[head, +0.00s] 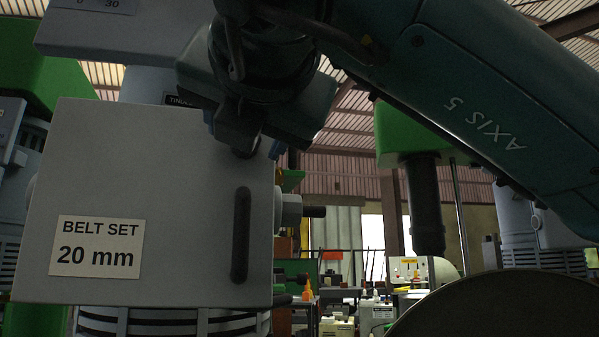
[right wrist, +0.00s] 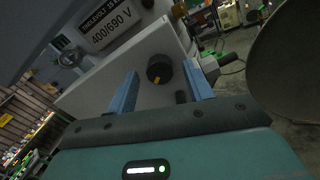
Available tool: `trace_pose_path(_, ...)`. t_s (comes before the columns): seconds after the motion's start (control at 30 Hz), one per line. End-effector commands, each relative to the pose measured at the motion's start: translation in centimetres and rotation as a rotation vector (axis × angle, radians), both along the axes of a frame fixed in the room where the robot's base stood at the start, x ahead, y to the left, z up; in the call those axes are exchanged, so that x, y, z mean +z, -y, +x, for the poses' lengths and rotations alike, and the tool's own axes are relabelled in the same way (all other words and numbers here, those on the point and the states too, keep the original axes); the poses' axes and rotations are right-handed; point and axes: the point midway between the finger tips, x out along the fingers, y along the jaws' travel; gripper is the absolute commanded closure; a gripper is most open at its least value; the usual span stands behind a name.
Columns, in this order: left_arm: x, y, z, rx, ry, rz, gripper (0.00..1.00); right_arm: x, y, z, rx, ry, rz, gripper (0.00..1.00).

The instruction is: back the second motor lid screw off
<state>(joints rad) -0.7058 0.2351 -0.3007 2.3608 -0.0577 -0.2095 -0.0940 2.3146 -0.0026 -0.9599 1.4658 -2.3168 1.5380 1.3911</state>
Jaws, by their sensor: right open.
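In the right wrist view a round black screw knob (right wrist: 160,69) with a yellow mark stands on a light grey face. It appears between the two blue fingers of my right gripper (right wrist: 160,72), which is open; I see no finger clearly touching it. In the head view my right gripper (head: 243,150) is at the top edge of the grey box (head: 150,190) labelled "BELT SET 20 mm", and its fingers are partly hidden. The knob cannot be made out there. My left gripper is not in view.
A long dark handle (head: 241,235) is on the box front. A grey fitting with a dark stud (head: 290,211) sticks out at its right side. Benches and a green machine (head: 400,135) stand behind.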

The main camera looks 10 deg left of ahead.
Motion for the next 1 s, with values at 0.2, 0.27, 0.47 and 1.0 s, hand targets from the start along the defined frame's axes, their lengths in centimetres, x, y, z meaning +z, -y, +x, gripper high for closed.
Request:
trace_pose_path(0.2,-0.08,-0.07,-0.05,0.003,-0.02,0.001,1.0,-0.06,-0.2,0.42,0.0,0.001,0.0,0.49)
trace_pose_path(0.27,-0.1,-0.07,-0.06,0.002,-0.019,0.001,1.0,-0.07,-0.19,0.41,0.0,0.0,0.0,0.49)
trace_pose_path(0.47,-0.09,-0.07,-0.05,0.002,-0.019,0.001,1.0,-0.06,-0.18,0.38,0.0,0.0,0.0,0.59)
trace_pose_path(1.0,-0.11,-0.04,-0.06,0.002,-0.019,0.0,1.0,-0.04,-0.15,0.37,0.0,0.002,-0.004,0.93)
